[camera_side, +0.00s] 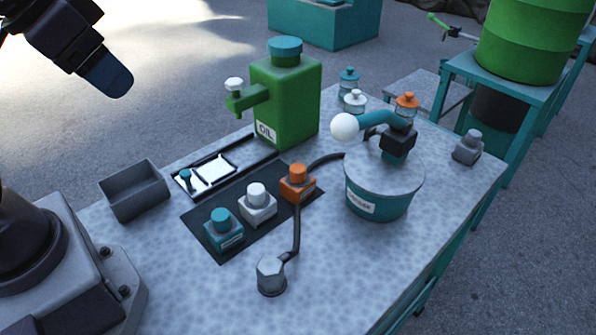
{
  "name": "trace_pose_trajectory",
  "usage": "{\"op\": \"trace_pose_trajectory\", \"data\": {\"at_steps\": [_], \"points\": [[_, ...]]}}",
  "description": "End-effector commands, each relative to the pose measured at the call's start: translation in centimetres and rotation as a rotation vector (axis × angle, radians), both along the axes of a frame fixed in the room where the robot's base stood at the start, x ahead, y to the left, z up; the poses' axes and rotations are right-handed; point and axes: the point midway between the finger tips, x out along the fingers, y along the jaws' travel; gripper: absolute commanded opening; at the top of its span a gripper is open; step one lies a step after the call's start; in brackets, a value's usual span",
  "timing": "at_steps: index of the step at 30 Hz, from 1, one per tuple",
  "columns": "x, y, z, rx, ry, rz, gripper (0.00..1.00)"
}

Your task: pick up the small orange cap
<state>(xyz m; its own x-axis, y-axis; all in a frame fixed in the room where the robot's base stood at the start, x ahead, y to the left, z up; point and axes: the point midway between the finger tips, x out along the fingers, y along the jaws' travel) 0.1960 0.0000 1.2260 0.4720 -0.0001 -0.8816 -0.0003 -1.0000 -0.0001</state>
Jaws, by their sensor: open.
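Two orange capped things show. An orange block with a round orange cap (297,171) stands upright on the dark mat, at the right end of a row with a white and a teal one. A small bottle with an orange cap (406,99) stands farther back, behind the teal pot. I cannot tell which of the two the task means. My gripper (108,76) is at the top left, high above the table and far from both caps. It is open, with nothing seen in it; one finger hides most of the other.
A green oil can (288,97) stands behind the mat (205,221). A teal pot (378,205) with a curved arm is to the right. A black cable runs past the orange block to a grey hex piece (271,277). A grey bin (135,191) is left.

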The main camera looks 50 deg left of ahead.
Motion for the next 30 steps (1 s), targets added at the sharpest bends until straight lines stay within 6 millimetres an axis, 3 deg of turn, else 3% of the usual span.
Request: {"op": "trace_pose_trajectory", "data": {"at_steps": [5, 14, 23, 30], "points": [[0.4, -1.4, -1.6, 0.001, 0.080, -0.072, 0.67], [3.7, -4.8, -7.8, 0.214, 0.412, -0.365, 0.67], [7.8, -7.1, -15.1, 0.675, 0.672, -0.798, 0.67], [11.8, -9.4, -21.6, 1.148, 0.812, -1.203, 0.67]]}}
